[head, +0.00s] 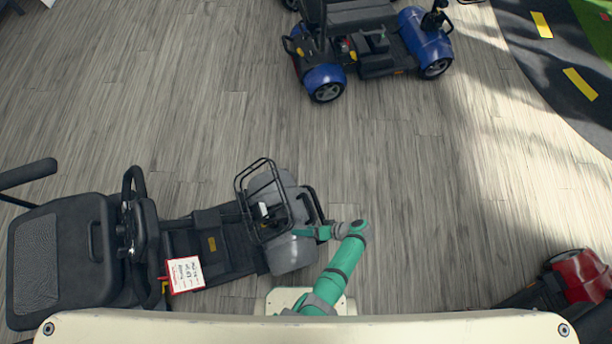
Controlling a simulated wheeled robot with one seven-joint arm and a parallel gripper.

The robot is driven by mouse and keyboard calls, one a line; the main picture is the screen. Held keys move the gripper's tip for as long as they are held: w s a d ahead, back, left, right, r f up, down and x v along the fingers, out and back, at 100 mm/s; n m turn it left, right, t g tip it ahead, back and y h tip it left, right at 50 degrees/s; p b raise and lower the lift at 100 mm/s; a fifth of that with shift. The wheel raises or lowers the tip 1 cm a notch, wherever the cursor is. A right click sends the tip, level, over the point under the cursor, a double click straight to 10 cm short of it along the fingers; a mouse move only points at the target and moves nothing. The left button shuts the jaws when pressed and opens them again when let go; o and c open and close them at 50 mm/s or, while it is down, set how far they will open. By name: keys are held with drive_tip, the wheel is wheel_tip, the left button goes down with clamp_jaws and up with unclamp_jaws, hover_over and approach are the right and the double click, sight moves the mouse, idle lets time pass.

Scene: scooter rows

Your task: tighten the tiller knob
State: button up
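A grey and black scooter (222,232) stands at the lower left, its seat (60,255) to the left and its grey front cowl with a wire basket (265,200) to the right. A black upright part with a loop handle (134,190), which looks like the tiller, stands between seat and footboard. I cannot make out the tiller knob. My green arm reaches up from the bottom edge and bends left; my gripper (303,232) is over or against the right side of the grey cowl. Its fingers are too small to tell open from shut.
A blue scooter (375,45) stands at the top, and a red one (582,275) at the lower right. The wooden floor (430,180) between them is clear.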

idle(0.4)
drive_tip(key=shift+s+a+r+n+t+h, duration=0.7)
drive_tip(key=shift+a+r+h, duration=0.7)
drive_tip(key=shift+a+h, duration=1.3)
drive_tip(key=x, duration=0.8)
drive_tip(key=shift+s+a+f, duration=0.1)
drive_tip(key=shift+a+f, duration=0.05)
drive_tip(key=shift+f, duration=0.25)
drive_tip(key=shift+x, duration=0.95)
